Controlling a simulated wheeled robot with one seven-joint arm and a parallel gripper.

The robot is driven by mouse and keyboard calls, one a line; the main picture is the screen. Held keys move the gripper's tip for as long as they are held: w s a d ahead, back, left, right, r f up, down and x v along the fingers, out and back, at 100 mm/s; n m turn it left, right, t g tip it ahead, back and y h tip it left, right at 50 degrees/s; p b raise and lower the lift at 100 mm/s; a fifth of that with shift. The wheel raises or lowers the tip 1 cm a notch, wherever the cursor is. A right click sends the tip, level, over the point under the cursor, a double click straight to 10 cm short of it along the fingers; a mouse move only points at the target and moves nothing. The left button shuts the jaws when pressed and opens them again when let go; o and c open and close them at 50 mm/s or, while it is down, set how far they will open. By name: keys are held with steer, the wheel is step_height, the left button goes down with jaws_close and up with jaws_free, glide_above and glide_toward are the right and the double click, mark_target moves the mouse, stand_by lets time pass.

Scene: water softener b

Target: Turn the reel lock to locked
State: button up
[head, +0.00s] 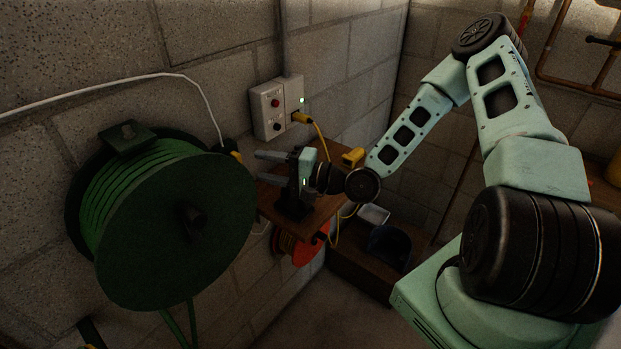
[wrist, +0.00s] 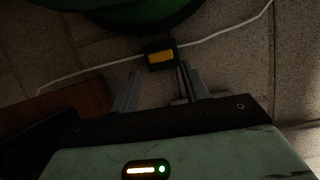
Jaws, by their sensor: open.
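A large green reel (head: 175,230) wound with green hose hangs on the left wall in the head view; its rim shows at the top of the wrist view (wrist: 130,10). A small dark block with a yellow face (wrist: 161,57) sits by that rim and looks like the reel lock; a bit of yellow shows at the reel's right edge in the head view (head: 237,155). My gripper (head: 262,168) is open and points left toward it. In the wrist view the block lies just beyond and between the fingertips (wrist: 160,73), and contact cannot be told. The lock's setting is unclear.
A wooden shelf (head: 325,215) lies under my gripper. A wall box (head: 270,112) with a yellow plug (head: 300,118) is behind it. A white cable (head: 100,87) runs along the wall. An orange reel (head: 308,248) hangs below the shelf.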

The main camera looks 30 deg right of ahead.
steer(key=v, duration=1.1)
steer(key=shift+b, duration=0.45)
steer(key=shift+s, duration=0.1)
steer(key=s+a+f+n+g+h, duration=0.2)
steer(key=a+f+n+g+h, duration=0.4)
steer(key=n+g, duration=0.3)
steer(key=s+a+r+n+g+h, duration=0.2)
steer(key=s+a+r+n, duration=0.2)
steer(key=s+r, duration=0.3)
steer(key=s+a+r+n+g+h, duration=0.2)
steer(key=s+a+r, duration=0.4)
steer(key=s, duration=0.4)
steer(key=a+n+h, duration=0.1)
steer(key=n, duration=0.1)
steer(key=shift+s+a+r+n+g, duration=0.2)
steer(key=shift+s+r+n+g, duration=0.15)
steer(key=shift+s+n+g, duration=0.05)
